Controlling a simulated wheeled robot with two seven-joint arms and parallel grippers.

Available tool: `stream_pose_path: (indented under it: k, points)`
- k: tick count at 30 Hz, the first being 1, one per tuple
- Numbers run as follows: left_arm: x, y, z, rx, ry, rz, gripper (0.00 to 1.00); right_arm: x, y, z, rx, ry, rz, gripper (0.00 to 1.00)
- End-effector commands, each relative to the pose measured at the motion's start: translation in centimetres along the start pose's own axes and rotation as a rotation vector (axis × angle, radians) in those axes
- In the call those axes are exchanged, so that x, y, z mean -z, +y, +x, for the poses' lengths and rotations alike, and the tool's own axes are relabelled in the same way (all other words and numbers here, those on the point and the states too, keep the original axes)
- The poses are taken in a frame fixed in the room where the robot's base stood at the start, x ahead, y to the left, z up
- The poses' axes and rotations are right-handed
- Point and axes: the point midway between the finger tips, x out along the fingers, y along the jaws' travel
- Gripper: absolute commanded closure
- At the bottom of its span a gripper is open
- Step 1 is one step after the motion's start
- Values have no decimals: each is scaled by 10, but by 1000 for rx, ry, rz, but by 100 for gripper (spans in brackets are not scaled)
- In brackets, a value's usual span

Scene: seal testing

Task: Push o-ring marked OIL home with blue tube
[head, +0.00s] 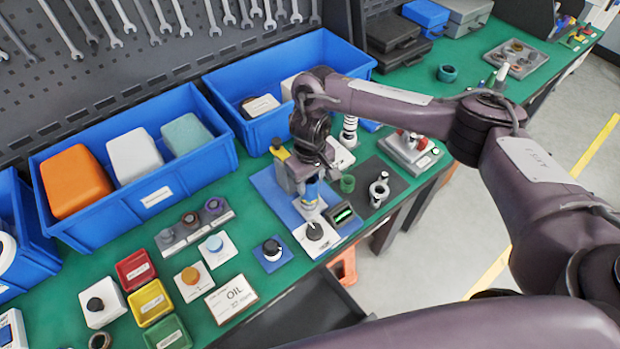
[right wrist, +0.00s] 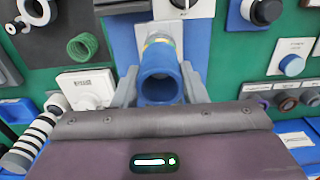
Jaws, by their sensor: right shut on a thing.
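My right gripper (head: 309,190) is over the blue mat (head: 268,186) and shut on the blue tube (right wrist: 160,72). The tube also shows in the head view (head: 311,191), between the fingers and roughly upright above a pale block (head: 311,211). In the right wrist view a yellowish band (right wrist: 158,40) shows at the tube's far end; I cannot tell if it is an o-ring, or whether the tube touches what is below. A white card marked OIL (head: 232,296) lies at the front of the bench. No ring with a readable OIL mark shows. My left gripper is not in view.
A black knob on a white plate (head: 315,234) and a small display (head: 343,214) stand close in front of the gripper. A green ring (head: 348,184) and a grey metal part (head: 379,190) are to its right. Blue bins (head: 225,160) stand behind.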

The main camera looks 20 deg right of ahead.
Motion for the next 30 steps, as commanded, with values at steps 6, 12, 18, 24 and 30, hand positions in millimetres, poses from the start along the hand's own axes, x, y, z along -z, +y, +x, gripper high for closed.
stream_pose_path:
  k: [6,12,18,24,30]
  points:
    - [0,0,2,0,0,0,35,-1,-1,6,2,-4,-1,84]
    - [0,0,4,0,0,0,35,-1,-1,10,2,-3,-1,84]
    - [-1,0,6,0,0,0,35,-1,-1,14,2,-3,-1,84]
    - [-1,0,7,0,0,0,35,-1,-1,18,1,-2,0,84]
    - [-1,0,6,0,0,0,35,-1,-1,17,1,-2,0,84]
